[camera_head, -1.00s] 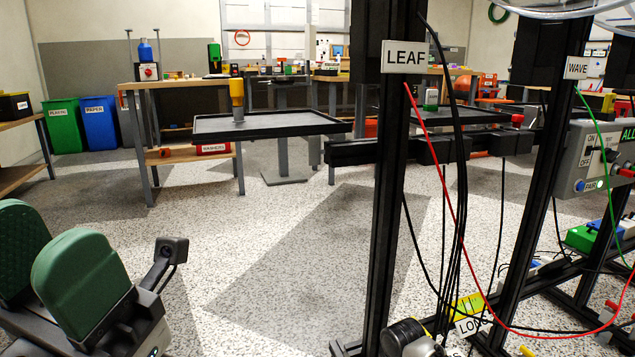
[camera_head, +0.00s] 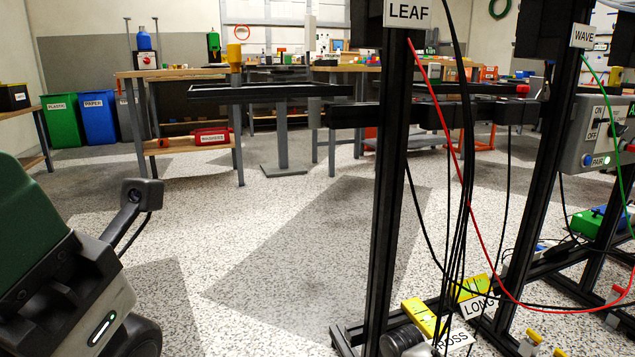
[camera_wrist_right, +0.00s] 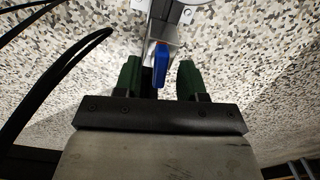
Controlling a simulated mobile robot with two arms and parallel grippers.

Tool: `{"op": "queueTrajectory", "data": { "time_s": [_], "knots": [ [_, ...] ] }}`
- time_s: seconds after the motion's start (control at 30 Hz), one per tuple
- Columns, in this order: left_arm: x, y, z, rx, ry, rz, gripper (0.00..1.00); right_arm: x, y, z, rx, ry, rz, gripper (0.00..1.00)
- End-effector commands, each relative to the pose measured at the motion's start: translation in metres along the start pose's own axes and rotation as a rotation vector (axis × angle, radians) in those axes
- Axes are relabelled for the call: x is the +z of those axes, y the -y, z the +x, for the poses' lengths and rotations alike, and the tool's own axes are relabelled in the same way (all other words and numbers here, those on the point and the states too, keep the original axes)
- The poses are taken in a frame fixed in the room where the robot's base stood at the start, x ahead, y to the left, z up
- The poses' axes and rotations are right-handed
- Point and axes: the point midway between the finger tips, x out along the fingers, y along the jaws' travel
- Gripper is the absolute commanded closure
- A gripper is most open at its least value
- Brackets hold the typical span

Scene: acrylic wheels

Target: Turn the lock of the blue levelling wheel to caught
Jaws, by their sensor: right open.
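In the right wrist view, a blue lever (camera_wrist_right: 161,64) hangs between the fingers of my right gripper (camera_wrist_right: 159,80). My right gripper cannot be made out in the head view. At the left of the head view, part of my left gripper shows as one large green finger pad (camera_head: 32,215); its other finger is not visible.
A black frame post labelled LEAF (camera_head: 408,12) stands near, with hanging cables. A second post carries a WAVE sign (camera_head: 583,36) and a grey switch box (camera_head: 592,135).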

Motion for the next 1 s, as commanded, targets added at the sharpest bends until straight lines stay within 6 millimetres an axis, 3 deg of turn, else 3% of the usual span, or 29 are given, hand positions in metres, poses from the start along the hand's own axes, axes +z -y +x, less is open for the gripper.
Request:
{"op": "queueTrajectory", "data": {
  "time_s": [0.07,0.33,0.57,0.9,0.93,1.0],
  "knots": [
    [0.000,0.000,0.000,0.000,0.000,0.000,0.53,0.000,0.000,0.000,0.000,0.000,0.000,0.61],
    [0.000,0.000,0.000,0.000,0.000,0.000,0.53,0.000,0.000,0.000,0.000,0.000,0.000,1.00],
    [0.002,0.001,0.004,0.000,0.000,0.000,0.53,0.000,0.000,-0.002,-0.001,0.001,0.021,1.00],
    [0.007,0.004,0.020,0.000,0.001,0.000,0.53,0.000,0.000,-0.002,0.000,0.001,0.179,1.00],
    [0.007,0.004,0.018,0.000,0.001,0.000,0.53,0.000,0.000,0.000,0.000,0.000,0.176,0.81],
    [0.006,0.004,0.017,0.000,0.001,0.000,0.53,0.000,0.000,0.000,0.001,0.000,0.175,0.70]
  ]
}}
